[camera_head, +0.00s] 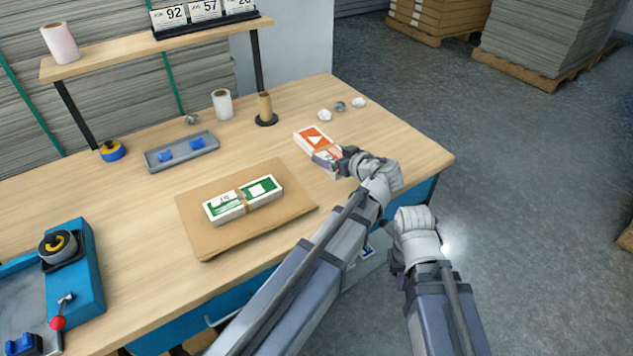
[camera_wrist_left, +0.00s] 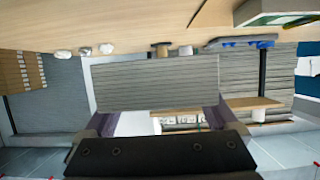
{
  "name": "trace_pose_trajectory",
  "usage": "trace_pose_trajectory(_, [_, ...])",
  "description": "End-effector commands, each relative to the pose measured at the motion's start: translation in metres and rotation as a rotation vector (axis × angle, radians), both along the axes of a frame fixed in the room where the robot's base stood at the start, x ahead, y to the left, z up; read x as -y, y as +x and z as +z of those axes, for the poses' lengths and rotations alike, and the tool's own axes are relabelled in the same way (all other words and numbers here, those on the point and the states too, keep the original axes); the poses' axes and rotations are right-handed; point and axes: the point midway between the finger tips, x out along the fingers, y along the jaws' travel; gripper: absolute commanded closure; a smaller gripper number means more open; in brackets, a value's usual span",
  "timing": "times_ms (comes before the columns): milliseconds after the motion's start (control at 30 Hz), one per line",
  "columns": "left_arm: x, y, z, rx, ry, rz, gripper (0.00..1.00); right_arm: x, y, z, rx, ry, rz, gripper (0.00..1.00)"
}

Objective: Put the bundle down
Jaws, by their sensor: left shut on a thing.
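A bundle with an orange label and a paper band (camera_head: 313,138) is at the right part of the wooden table. My left gripper (camera_head: 334,160) is shut on its near end. From the head view I cannot tell whether the bundle touches the table. A second bundle, with a green label (camera_head: 243,200), lies flat on a brown board (camera_head: 205,238); its edge also shows at the top right of the left wrist view (camera_wrist_left: 275,14). My right arm's wrist (camera_head: 415,222) is beyond the table's front right edge; its fingers are hidden.
Crumpled white scraps (camera_head: 324,115), a brown core on a stand (camera_head: 265,108) and a white roll (camera_head: 222,103) stand behind. A grey tray (camera_head: 181,152) and a blue machine (camera_head: 80,275) are to the left. The tabletop right of the board is mostly clear.

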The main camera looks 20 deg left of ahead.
Motion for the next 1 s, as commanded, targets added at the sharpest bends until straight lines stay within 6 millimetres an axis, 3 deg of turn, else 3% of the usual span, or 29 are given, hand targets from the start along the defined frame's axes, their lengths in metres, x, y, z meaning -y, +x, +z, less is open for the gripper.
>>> trace_pose_trajectory(33, [0.0,0.0,-0.014,0.001,0.001,0.0,0.86,0.0,0.0,-0.015,0.0,0.0,0.0,1.0])
trace_pose_trajectory(233, [0.0,0.0,-0.045,0.001,0.001,0.0,0.86,0.0,0.0,-0.045,0.0,0.0,0.0,1.0])
trace_pose_trajectory(533, [0.0,0.0,-0.051,0.001,0.001,0.0,0.86,0.0,0.0,-0.051,0.0,0.0,0.0,1.0])
trace_pose_trajectory(833, [0.0,0.0,-0.085,0.001,0.001,0.0,0.86,0.0,0.0,-0.085,0.0,0.0,0.0,1.0])
trace_pose_trajectory(1000, [0.0,0.0,-0.087,0.001,0.001,0.0,0.86,0.0,0.0,-0.087,0.0,0.0,0.0,1.0])
